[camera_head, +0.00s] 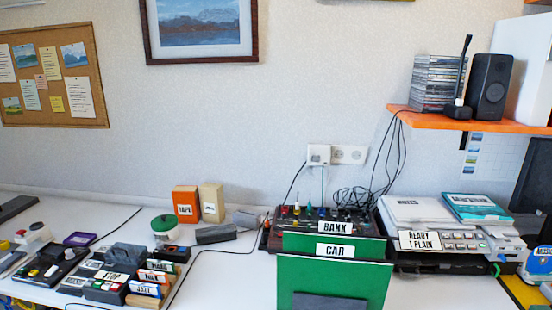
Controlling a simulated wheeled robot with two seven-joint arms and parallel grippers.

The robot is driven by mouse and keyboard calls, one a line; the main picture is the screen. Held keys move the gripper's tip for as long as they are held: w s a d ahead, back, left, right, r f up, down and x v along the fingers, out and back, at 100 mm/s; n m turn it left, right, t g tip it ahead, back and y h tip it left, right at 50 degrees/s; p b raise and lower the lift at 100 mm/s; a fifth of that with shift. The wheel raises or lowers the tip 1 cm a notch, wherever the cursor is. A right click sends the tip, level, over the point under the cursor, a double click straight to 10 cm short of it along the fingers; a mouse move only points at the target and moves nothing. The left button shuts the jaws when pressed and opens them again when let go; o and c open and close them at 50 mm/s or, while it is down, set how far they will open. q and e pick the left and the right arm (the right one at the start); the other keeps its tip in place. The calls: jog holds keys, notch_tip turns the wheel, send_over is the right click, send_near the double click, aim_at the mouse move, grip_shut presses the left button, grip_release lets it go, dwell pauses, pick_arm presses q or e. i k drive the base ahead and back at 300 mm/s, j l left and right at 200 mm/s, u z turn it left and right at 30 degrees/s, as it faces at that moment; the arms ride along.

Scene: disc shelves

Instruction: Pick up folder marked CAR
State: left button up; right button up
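The folder marked CAR (335,275) is a green upright panel at the lower middle of the head view, with a white label near its top edge. Directly behind it stands another green folder marked BANK (300,240), of which only the upper part shows. A dark grey shape (330,302) covers the lower middle of the CAR folder at the picture's bottom edge; I cannot tell what it is. The bottom of the CAR folder is out of the picture. Neither of my grippers is in view.
Behind the folders sits a dark device with knobs (290,211) and cables. To the right is a machine labelled READY 1 PLAIN (438,240). Labelled boxes (145,288) and small devices crowd the left. White table (225,285) is clear left of the folders. An orange shelf (460,122) overhangs upper right.

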aim_at(333, 271)
jog(key=k+l+u, duration=0.1)
jog(key=u, duration=0.35)
jog(key=k+u, duration=0.25)
jog(key=u, duration=0.2)
jog(key=k+u, duration=0.15)
jog(key=u, duration=0.3)
jog(key=z, duration=1.5)
